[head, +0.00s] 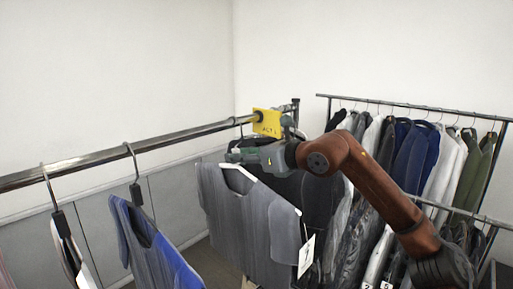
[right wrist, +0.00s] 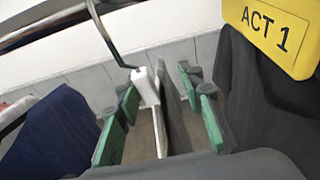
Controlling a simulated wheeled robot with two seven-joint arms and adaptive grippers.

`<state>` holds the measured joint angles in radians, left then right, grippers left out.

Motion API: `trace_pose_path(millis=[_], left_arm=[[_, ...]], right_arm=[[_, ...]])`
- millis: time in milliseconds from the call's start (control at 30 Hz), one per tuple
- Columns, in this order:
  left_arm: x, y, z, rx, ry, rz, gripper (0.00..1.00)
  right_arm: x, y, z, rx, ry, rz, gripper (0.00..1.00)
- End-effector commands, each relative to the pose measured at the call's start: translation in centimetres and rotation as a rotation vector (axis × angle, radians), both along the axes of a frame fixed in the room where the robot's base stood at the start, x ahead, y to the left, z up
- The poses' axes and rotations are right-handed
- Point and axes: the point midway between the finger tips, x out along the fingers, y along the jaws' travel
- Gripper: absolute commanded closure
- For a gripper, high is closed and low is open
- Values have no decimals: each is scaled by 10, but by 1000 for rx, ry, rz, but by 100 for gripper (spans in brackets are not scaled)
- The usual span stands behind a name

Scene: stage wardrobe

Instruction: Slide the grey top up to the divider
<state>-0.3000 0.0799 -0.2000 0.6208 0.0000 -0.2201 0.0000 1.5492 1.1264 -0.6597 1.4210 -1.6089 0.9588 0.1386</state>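The grey top (head: 245,225) hangs from the rail on a white hanger, with a white tag at its right side. In the right wrist view its white hanger (right wrist: 146,88) and metal hook (right wrist: 106,36) show between my fingers. The yellow divider (head: 266,122) sits on the rail to the right of the hanger; its "ACT 1" face also shows in the right wrist view (right wrist: 272,30). My right gripper (head: 236,156) is at the hanger's neck, its green fingers (right wrist: 160,115) apart on either side, with gaps showing. My left gripper is out of view.
The rail (head: 100,158) carries a blue top (head: 150,245) and another garment (head: 68,245) at left, with bare rail between the blue and grey tops. Dark clothing hangs beyond the divider. A second rack (head: 420,105) full of clothes stands at right.

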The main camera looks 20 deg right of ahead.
Motion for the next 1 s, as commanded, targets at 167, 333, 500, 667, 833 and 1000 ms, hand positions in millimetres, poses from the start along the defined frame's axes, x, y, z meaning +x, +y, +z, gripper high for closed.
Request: trace_pose_path(millis=[167, 333, 500, 667, 833, 1000], left_arm=[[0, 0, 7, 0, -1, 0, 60], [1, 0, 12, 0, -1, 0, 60], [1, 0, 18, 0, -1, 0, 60], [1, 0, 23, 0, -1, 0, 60], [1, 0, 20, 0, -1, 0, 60], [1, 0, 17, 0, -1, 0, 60]], right_arm=[[8, -12, 0, 1, 3, -2, 65], [15, -23, 1, 1, 1, -1, 65], [22, -33, 1, 2, 1, 0, 65], [29, -43, 1, 0, 1, -1, 65], [27, -39, 0, -1, -1, 0, 65], [23, -34, 0, 0, -1, 1, 65]])
